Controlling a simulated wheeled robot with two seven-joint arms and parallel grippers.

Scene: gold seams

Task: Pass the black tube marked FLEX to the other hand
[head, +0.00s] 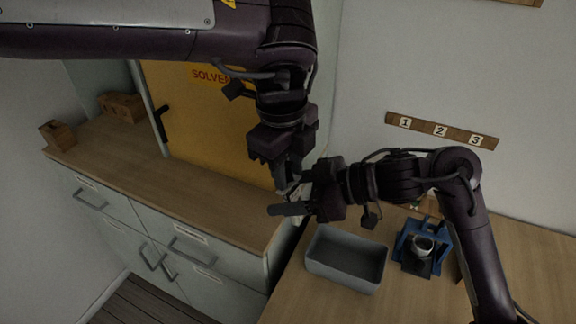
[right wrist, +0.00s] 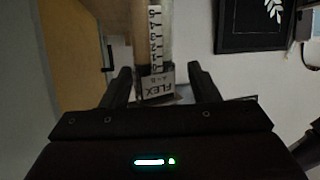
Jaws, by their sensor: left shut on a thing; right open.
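The tube marked FLEX (right wrist: 155,83) shows in the right wrist view, upright between my right gripper's two fingers, with a number scale above its label. In the head view it is mostly hidden by the grippers. My left gripper (head: 284,176) reaches down from above and is shut on the tube. My right gripper (head: 287,195) comes in from the right just below it; its fingers also show in the right wrist view (right wrist: 161,82). They are open, one on each side of the tube, with gaps visible.
A grey bin (head: 347,262) and a blue stand with a small cup (head: 423,246) are on the right wooden table (head: 510,262). A wooden counter (head: 165,180) with drawers runs along the left, by a yellow door (head: 215,130). A numbered rail (head: 440,130) is on the wall.

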